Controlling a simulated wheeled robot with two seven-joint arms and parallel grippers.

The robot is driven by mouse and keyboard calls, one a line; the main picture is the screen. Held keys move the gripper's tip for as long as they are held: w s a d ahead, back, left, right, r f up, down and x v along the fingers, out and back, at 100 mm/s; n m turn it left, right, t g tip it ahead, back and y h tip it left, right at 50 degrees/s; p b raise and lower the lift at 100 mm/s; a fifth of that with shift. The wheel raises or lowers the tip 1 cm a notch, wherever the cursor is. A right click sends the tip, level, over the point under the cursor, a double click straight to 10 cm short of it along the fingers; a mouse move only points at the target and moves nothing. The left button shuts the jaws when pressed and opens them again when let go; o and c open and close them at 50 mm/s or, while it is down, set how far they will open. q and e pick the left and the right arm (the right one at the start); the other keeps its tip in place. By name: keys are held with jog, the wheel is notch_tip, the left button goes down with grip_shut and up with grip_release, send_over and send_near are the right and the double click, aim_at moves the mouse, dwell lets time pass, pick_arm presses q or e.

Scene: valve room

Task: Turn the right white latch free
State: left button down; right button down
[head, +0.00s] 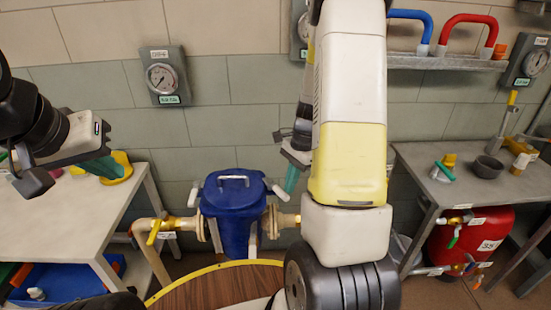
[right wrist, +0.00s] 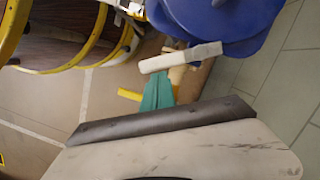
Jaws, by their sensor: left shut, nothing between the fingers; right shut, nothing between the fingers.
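The blue canister (head: 228,212) stands between two pipe joints, with a white handle (head: 232,178) on its lid. The right white latch (head: 279,193) sticks out at the lid's right side; the left white latch (head: 194,194) is opposite. My right gripper (head: 291,180) is shut and empty, its teal fingers pointing down just above and right of the right latch. In the right wrist view the white latch (right wrist: 180,57) lies just beyond the teal fingertips (right wrist: 160,84); I cannot tell whether they touch. My left gripper (head: 106,170) is shut and empty over the left table.
My right arm hides part of the middle. A white table (head: 60,207) is at left with a yellow object. A grey table (head: 430,185) at right holds small parts above a red tank (head: 480,235). A round wooden top with yellow rim (head: 200,290) is in front.

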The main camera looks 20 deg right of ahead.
aim_at(282, 195)
jog(key=a+m, duration=0.1)
jog(key=s+a+m, duration=0.1)
jog(key=m, duration=0.1)
jog(key=m+t, duration=0.1)
jog(key=shift+s+a+m, duration=0.25)
jog(key=shift+a+m, duration=0.15)
jog(key=shift+a, duration=0.35)
jog(key=shift+s+a, duration=0.1)
jog(key=shift+a, duration=0.1)
jog(key=shift+d, duration=0.25)
jog(key=s+d+r, duration=0.1)
jog(key=d+r, duration=0.5)
jog(key=r, duration=0.3)
jog(key=shift+s+r, duration=0.3)
jog(key=shift+r, duration=0.05)
